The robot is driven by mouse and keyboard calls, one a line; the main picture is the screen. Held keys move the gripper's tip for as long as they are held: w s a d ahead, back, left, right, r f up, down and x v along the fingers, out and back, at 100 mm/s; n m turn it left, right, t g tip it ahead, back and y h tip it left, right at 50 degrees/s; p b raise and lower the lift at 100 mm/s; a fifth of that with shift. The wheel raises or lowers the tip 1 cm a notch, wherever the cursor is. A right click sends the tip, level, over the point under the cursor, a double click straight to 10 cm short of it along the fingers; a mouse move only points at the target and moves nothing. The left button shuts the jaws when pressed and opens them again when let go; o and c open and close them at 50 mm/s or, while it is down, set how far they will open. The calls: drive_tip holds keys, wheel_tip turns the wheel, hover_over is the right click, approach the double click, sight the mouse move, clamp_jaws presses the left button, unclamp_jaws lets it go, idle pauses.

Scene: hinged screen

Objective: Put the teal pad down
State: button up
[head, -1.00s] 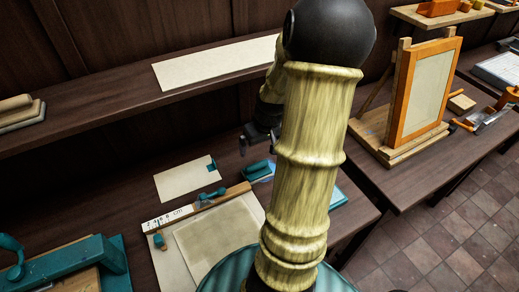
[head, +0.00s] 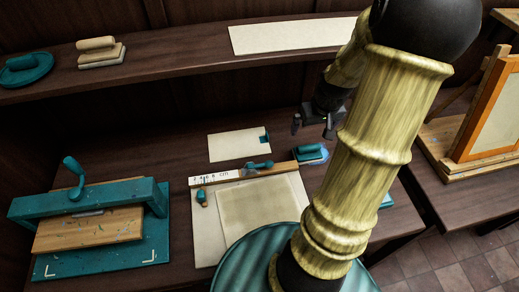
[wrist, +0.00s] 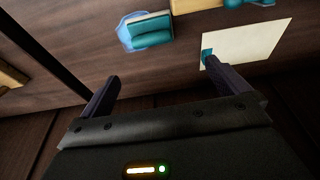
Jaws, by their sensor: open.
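The teal pad (head: 312,153), a small block with a rounded grip, rests on the bench on a pale blue patch. It lies by the right end of a wooden bar. It also shows at the top of the wrist view (wrist: 150,35). My gripper (head: 312,127) is open and empty, behind and apart from the pad in the head view. In the wrist view its two dark fingers (wrist: 160,75) are spread with bare bench between them. The right finger overlaps the teal corner of a cream card (wrist: 250,45).
A wooden bar with a scale (head: 240,173) and a cream sheet on a board (head: 255,212) lie in front. A teal press (head: 90,205) stands left. A shelf (head: 180,65) runs behind. An easel frame (head: 490,115) stands right.

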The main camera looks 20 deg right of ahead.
drive_tip(key=s+a+r+n, duration=0.1)
drive_tip(key=s+a, duration=0.1)
drive_tip(key=a, duration=0.9)
drive_tip(key=s+a+r+n, duration=0.1)
drive_tip(key=s+a, duration=0.1)
drive_tip(key=a, duration=1)
drive_tip(key=shift+s+a+r+y, duration=0.15)
drive_tip(key=shift+s+r+y, duration=0.15)
drive_tip(key=shift+r, duration=0.1)
